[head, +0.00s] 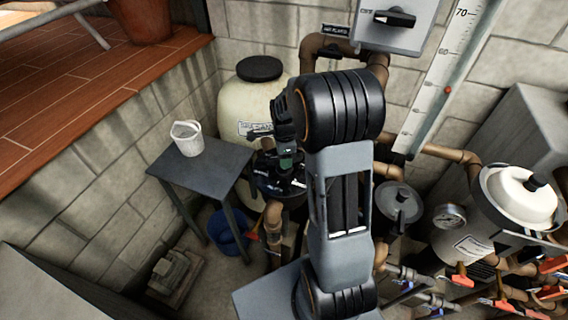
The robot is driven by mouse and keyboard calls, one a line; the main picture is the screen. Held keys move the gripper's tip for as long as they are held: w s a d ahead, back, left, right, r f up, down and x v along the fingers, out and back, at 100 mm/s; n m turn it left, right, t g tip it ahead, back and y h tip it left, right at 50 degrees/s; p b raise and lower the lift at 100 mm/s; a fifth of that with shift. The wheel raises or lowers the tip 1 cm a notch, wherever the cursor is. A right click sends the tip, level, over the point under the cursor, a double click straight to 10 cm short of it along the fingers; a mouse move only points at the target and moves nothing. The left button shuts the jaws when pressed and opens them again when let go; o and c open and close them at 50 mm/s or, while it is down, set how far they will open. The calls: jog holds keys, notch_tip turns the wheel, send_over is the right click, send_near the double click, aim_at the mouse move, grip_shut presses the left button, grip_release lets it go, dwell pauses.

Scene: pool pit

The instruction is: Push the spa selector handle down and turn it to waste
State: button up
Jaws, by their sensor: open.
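A black round selector valve (272,188) with small pale labels on its top sits among brown pipes near the middle of the head view. I take it to be the spa selector; its name cannot be read. My arm crosses in front of its right side. My gripper (283,157) is open, pointing down over the valve. It is dark against the dark valve, so I cannot tell whether it touches the handle. The handle's direction and the waste mark cannot be made out.
A cream tank (248,100) with a black lid stands behind. A grey table (205,170) with a white tub (187,138) is at left, a blue bucket (228,232) below it. A white filter (520,195) and pipes with orange handles crowd the right.

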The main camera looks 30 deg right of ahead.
dwell(0.4)
notch_tip(320, 180, up, 7)
jog(key=p, duration=0.5)
jog(key=shift+r, duration=0.1)
dwell(0.3)
jog(key=shift+n, duration=1.1)
jog(key=s+a+r+n+t, duration=0.2)
jog(key=s+a+r+n, duration=0.2)
jog(key=s+r+n, duration=0.2)
jog(key=s+a+r+n+t, duration=0.2)
jog(key=s+a+r+n, duration=0.3)
jog(key=s+n, duration=0.5)
notch_tip(320, 180, up, 2)
jog(key=n, duration=0.3)
jog(key=shift+a+t, duration=0.3)
